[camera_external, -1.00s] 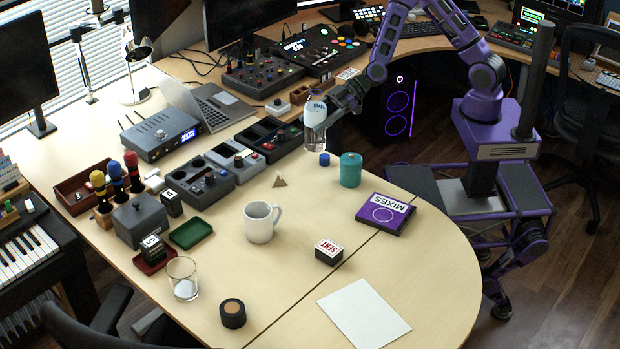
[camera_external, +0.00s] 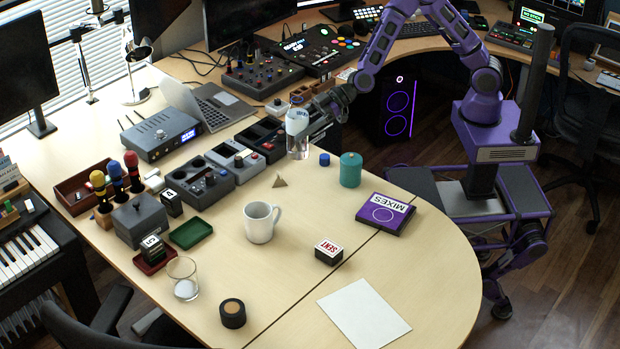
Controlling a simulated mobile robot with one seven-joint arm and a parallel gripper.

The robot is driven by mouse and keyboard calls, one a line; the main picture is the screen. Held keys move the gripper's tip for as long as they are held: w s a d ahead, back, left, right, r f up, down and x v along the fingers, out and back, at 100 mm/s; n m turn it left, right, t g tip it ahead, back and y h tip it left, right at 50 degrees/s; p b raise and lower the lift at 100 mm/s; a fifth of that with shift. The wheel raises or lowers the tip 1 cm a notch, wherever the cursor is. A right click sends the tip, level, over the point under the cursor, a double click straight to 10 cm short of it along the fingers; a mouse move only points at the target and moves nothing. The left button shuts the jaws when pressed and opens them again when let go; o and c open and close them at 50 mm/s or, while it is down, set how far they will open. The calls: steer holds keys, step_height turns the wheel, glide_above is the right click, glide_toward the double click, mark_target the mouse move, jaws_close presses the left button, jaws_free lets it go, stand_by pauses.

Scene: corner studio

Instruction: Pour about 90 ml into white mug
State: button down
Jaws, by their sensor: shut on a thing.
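The white mug (camera_external: 259,226) stands upright on the light wooden table, its handle to the right. Its inside is too small to tell whether it holds liquid. My gripper (camera_external: 304,122) is shut on a clear bottle (camera_external: 297,145) with a white and blue label. The bottle is about upright, behind and to the right of the mug and apart from it. I cannot tell exactly how high its base is above the table. No stream of liquid shows. A blue cap (camera_external: 324,159) lies on the table right of the bottle.
A teal canister (camera_external: 351,170) and a purple MIXES box (camera_external: 384,213) stand right of the mug. A SENT stamp block (camera_external: 328,252) is in front. A small wedge (camera_external: 279,181) lies behind the mug. A glass (camera_external: 183,279) stands front left. Audio devices (camera_external: 201,183) line the left.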

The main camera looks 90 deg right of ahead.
steer(key=w+a+f, duration=0.2)
steer(key=w+a, duration=0.1)
steer(key=a, duration=0.2)
step_height(320, 180, up, 3)
steer(key=b, duration=0.2)
glide_above(264, 220)
steer(key=s+d, duration=0.3)
steer(key=s, duration=0.1)
steer(key=s+a+r, duration=0.2)
steer(key=a+r, duration=0.2)
steer(key=a, duration=0.3)
step_height(264, 220, down, 19)
steer(key=shift+w+n+y+b, duration=0.15)
steer(key=shift+n+y+b, duration=0.15)
steer(key=shift+b, duration=0.05)
steer(key=shift+g, duration=0.3)
